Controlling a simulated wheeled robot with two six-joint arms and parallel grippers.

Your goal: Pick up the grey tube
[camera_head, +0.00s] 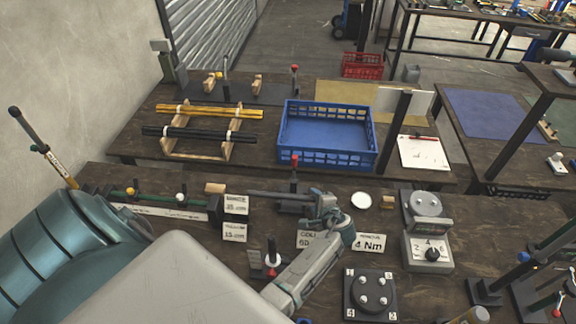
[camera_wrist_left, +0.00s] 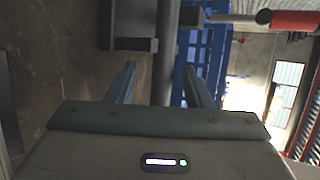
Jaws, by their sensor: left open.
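The grey tube (camera_head: 275,194) lies level across the dark press fixture (camera_head: 290,208) in the middle of the near bench. My left gripper (camera_head: 318,202) is over the tube's right part. In the left wrist view the tube (camera_wrist_left: 166,70) runs upright in the picture between the two fingers of my left gripper (camera_wrist_left: 160,80). The gripper is open, with a gap showing on both sides of the tube. The wrist and fingers hide the tube's right end in the head view. My right gripper is not in view.
A red-knobbed lever (camera_head: 294,172) stands upright behind the tube; its red grip (camera_wrist_left: 295,20) shows in the left wrist view. A blue crate (camera_head: 327,158) stands on the bench behind.

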